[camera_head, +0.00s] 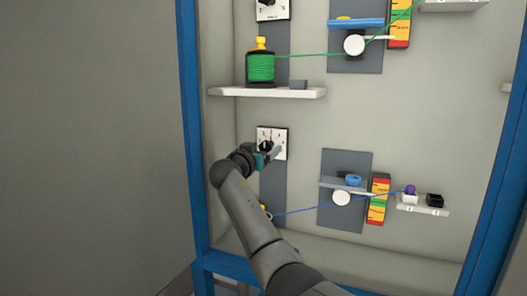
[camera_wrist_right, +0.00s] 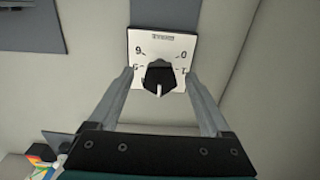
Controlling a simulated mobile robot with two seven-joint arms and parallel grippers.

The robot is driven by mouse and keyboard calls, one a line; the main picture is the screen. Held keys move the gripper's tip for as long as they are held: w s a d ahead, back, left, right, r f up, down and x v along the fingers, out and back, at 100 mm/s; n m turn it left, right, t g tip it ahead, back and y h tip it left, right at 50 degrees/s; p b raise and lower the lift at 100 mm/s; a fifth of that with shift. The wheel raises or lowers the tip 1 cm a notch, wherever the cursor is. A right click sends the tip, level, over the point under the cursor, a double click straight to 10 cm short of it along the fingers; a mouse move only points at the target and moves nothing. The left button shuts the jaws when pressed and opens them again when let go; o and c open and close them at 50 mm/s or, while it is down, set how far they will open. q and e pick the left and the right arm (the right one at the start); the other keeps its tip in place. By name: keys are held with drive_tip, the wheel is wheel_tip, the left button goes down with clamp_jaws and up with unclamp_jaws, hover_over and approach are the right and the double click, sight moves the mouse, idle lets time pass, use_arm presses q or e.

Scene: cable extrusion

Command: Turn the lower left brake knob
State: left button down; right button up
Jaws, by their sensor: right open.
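The lower left brake knob (camera_wrist_right: 160,76) is black with a white pointer and sits on a white dial plate (camera_wrist_right: 146,41) with numbers around it. In the wrist view the pointer aims toward the bottom of the picture. In the head view the dial plate (camera_head: 279,136) is on a grey panel, partly covered by my right gripper (camera_head: 272,152). In the wrist view my right gripper (camera_wrist_right: 160,80) is open, one finger on each side of the knob, with gaps visible between fingers and knob. My left gripper is not in view.
A shelf (camera_head: 265,92) with a green cable spool (camera_head: 260,68) is above the dial. A blue cable (camera_head: 310,207) runs right past a white pulley (camera_head: 341,198) and a coloured scale (camera_head: 378,200). A blue frame post (camera_head: 190,110) stands at the left.

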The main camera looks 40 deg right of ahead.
clamp_jaws()
idle(0.8)
